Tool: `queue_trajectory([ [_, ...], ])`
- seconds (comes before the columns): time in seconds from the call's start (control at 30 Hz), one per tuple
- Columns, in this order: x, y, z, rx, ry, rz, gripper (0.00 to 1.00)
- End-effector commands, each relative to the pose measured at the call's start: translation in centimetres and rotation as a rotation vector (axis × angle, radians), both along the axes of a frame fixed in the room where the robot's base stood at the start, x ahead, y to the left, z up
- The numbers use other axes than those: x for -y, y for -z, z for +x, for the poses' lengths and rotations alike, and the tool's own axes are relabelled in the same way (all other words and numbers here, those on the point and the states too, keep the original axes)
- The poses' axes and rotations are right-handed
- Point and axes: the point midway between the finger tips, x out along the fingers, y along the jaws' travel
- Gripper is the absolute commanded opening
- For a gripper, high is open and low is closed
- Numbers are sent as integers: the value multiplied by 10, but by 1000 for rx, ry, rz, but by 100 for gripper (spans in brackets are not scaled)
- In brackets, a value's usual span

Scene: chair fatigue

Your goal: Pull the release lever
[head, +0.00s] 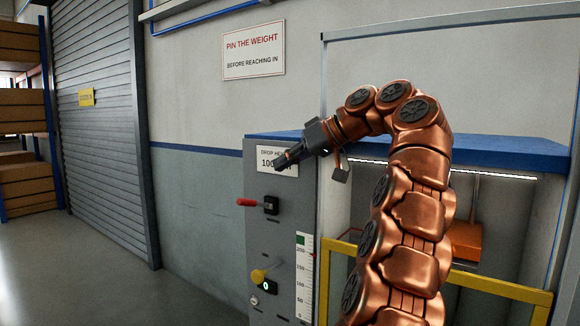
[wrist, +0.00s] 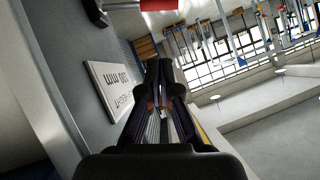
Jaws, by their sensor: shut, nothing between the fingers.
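A lever with a red grip (head: 247,202) sticks out to the left from a black mount on the front of the grey control panel (head: 283,225). Its red grip also shows at the top edge of the wrist view (wrist: 158,4). A second lever with a yellow knob (head: 258,276) sits lower on the panel. No readable label tells which one is the release lever. My gripper (head: 282,162) is shut and empty, in front of the white drop height plate (head: 264,161), above the red grip and apart from it. The plate also shows in the wrist view (wrist: 108,84).
A yellow guard rail (head: 490,285) and an orange block (head: 465,240) are at the test bay on the right, partly behind my arm. A padlock (head: 341,174) hangs by the panel's upper right. The floor (head: 130,285) on the left is clear, before a shutter door.

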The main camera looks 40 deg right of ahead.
Motion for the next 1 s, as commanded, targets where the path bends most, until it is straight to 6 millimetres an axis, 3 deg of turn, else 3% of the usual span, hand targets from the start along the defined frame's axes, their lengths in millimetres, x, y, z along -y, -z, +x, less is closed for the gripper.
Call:
queue_trajectory([
  [0.83, -24, 32, 47, 0, 1, -1, 0],
  [1.0, -27, 39, 48, 1, 0, 1, 0],
])
